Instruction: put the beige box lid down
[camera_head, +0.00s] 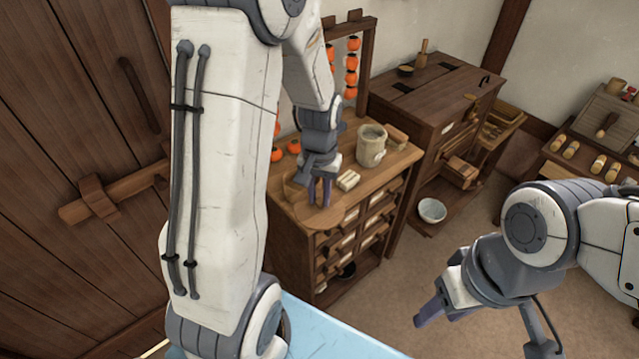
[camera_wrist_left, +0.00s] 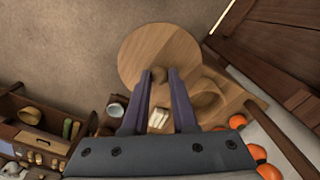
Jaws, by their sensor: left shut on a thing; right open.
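The beige box lid (camera_head: 303,217) is a wide, round, pale wooden disc at the front left corner of the dresser top. It fills the upper middle of the left wrist view (camera_wrist_left: 150,45). My left gripper (camera_head: 319,192) points down over it and is shut on what looks like its small knob (camera_wrist_left: 158,74). The lid reaches the dresser's front edge; I cannot tell whether it touches the top. A round wooden box shape (camera_wrist_left: 207,92) shows beside the lid, partly covered by it. My right gripper (camera_head: 432,309) is open and empty, low at the right, away from the dresser.
On the dresser top (camera_head: 382,178) stand a pale bundle (camera_head: 348,180), a grey crock (camera_head: 371,146) and a brown block (camera_head: 396,138). A hanging frame (camera_head: 366,60) rises at the back. A white bowl (camera_head: 432,210) sits low to the right.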

